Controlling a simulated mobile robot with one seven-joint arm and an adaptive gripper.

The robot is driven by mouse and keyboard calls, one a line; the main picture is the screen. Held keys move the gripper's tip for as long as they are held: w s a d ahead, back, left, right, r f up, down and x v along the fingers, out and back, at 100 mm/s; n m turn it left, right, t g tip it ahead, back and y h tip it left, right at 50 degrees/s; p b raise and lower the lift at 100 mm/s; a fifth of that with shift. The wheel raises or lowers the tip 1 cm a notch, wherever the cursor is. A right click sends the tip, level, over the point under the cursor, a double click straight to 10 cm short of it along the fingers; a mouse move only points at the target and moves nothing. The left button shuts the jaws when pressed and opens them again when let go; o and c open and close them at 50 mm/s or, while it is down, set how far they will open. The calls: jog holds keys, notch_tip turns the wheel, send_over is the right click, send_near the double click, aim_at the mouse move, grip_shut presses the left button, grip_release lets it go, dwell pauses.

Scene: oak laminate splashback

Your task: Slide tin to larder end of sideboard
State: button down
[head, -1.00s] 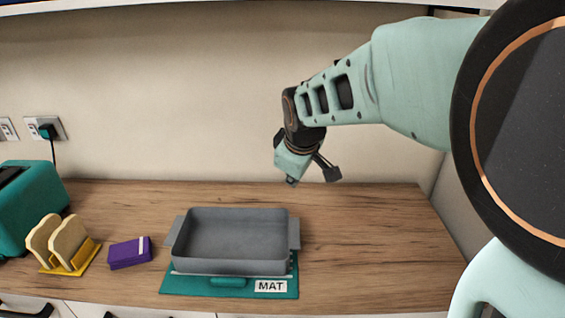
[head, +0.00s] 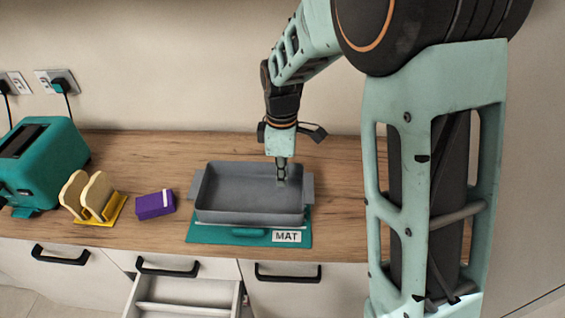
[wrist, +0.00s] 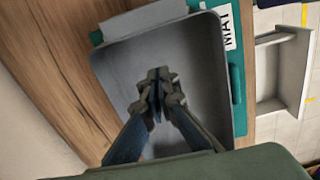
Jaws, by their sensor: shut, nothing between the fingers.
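The tin (head: 240,212) is a grey rectangular roasting tin with a handle at each short end, empty inside. It sits upright on a teal board marked MAT (head: 228,236) on the wooden sideboard top. My gripper (head: 282,178) points down over the right part of the tin, with its fingers closed together and nothing in them. In the wrist view the gripper (wrist: 157,84) shows against the inside of the tin (wrist: 197,62). I cannot tell whether the fingertips touch the tin. My arm hides part of the sideboard's right end.
Left of the tin are a purple box (head: 155,204), a yellow rack (head: 103,213) with two bread slices, and a teal toaster (head: 40,165). An open drawer (head: 180,298) sticks out below the front edge. Bare wood (head: 340,185) lies right of the tin.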

aim_at(297, 200)
notch_tip(297, 200, down, 4)
jog(key=shift+r, duration=0.1)
jog(key=shift+s+d+r+p, duration=0.1)
jog(key=shift+d+p, duration=0.25)
jog(key=shift+d, duration=1.65)
jog(key=s+d, duration=0.1)
jog(key=d, duration=1.1)
jog(key=s+d, duration=0.1)
jog(key=d, duration=1.2)
jog(key=s+d+b, duration=0.1)
jog(key=d, duration=1.2)
jog(key=shift+s+d, duration=0.2)
jog(key=shift+a, duration=0.1)
